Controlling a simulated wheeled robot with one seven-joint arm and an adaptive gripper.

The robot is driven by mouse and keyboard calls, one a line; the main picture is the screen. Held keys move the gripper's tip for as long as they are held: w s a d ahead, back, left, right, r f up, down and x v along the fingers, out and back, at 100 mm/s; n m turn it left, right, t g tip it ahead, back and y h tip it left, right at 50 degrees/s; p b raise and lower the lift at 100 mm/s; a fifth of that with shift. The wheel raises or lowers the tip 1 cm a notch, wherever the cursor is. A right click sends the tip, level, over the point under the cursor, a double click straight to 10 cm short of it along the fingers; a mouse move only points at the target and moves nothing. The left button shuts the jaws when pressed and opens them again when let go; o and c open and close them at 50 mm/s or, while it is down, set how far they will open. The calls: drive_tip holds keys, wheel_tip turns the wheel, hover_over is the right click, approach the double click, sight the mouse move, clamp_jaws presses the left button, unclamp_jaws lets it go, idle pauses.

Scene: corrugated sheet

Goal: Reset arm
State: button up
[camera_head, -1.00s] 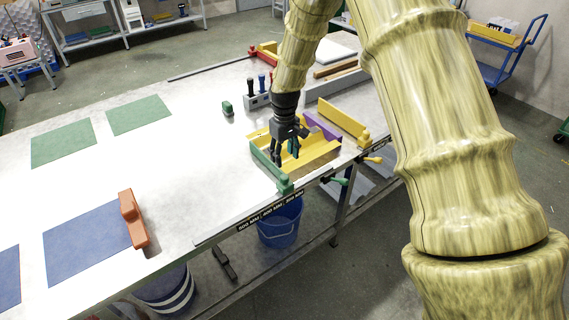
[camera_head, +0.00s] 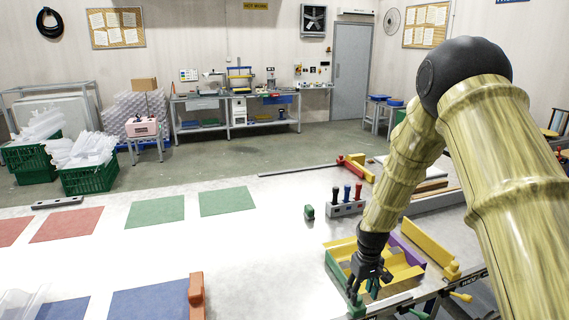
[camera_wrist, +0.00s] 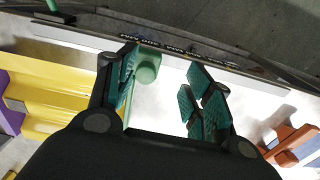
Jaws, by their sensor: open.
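My gripper (camera_head: 364,287) hangs at the end of my bent arm, over the front edge of the white worktable (camera_head: 270,240). It points down beside the yellow corrugated fixture (camera_head: 398,264) with a green end piece and a purple strip. In the wrist view my gripper (camera_wrist: 165,95) is open, its teal pads wide apart. A green round knob (camera_wrist: 148,66) shows near the left pad, with the yellow fixture (camera_wrist: 55,95) to its left. Nothing is held between the pads; whether a pad touches the knob I cannot tell.
An orange block (camera_head: 196,297) lies by a blue mat (camera_head: 150,303). Green mats (camera_head: 155,212) and red mats (camera_head: 66,225) lie flat. A holder with several coloured handles (camera_head: 346,207) and a yellow bar (camera_head: 430,247) stand near my arm. The table's middle is clear.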

drive_tip(key=s+a+f, duration=0.1)
drive_tip(key=s+f, duration=0.9)
drive_tip(key=f, duration=0.3)
drive_tip(key=s+a+f+m+b, duration=0.1)
drive_tip(key=s+f, duration=0.2)
drive_tip(key=s, duration=0.7)
drive_tip(key=s+a+f+m, duration=0.1)
drive_tip(key=s+f, duration=0.3)
drive_tip(key=s, duration=0.7)
drive_tip(key=s+f+m+b, duration=0.1)
drive_tip(key=s+f, duration=0.3)
drive_tip(key=s, duration=0.7)
drive_tip(key=shift+s+a+b, duration=0.25)
drive_tip(key=shift+a+b, duration=0.05)
drive_tip(key=shift+a, duration=0.1)
drive_tip(key=shift+f, duration=0.1)
